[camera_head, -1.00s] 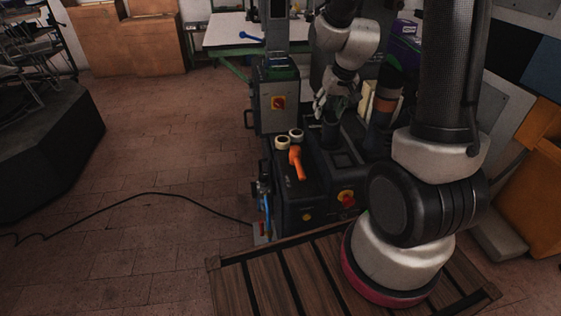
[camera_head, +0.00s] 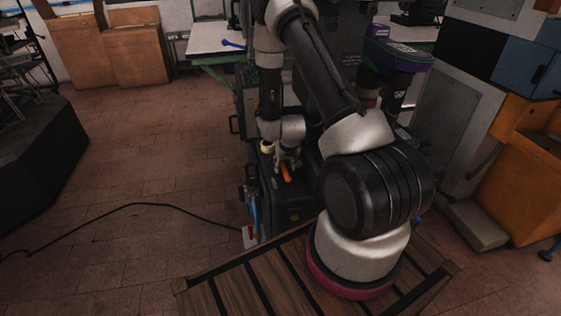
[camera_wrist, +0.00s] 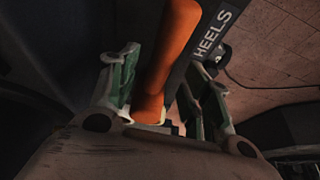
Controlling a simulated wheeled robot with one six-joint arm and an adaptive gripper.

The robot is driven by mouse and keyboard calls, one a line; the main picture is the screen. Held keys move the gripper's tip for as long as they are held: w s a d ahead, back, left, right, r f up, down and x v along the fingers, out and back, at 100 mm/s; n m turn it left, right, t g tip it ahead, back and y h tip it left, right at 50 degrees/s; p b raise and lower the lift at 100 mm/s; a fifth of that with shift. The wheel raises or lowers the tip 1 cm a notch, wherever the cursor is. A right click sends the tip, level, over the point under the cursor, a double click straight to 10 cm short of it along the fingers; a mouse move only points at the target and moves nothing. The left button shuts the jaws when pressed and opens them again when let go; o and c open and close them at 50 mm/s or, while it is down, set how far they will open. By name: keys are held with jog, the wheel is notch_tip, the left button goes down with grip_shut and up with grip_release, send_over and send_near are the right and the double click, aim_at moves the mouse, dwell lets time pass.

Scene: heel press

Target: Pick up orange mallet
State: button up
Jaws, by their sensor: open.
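The orange mallet (camera_head: 286,173) lies on top of the dark machine; its handle shows just below my gripper in the head view. My gripper (camera_head: 287,158) is over the machine top, pointing down at the mallet, and hides part of it. In the wrist view, the orange mallet (camera_wrist: 172,48) runs between the two green-padded fingers of my gripper (camera_wrist: 163,82). The fingers are apart, with a gap visible on the right side. I cannot tell whether the left finger touches it.
The dark machine (camera_head: 300,212) stands behind a slatted wooden platform (camera_head: 237,289). A pale round piece (camera_head: 267,147) is beside my gripper. A strip lettered "HEELS" (camera_wrist: 212,35) lies close to the mallet. A black cable (camera_head: 130,206) crosses the open floor at left.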

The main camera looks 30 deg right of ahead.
jog(key=shift+x, duration=1.2)
jog(key=shift+d+f, duration=0.1)
jog(key=shift+f, duration=0.15)
grip_shut()
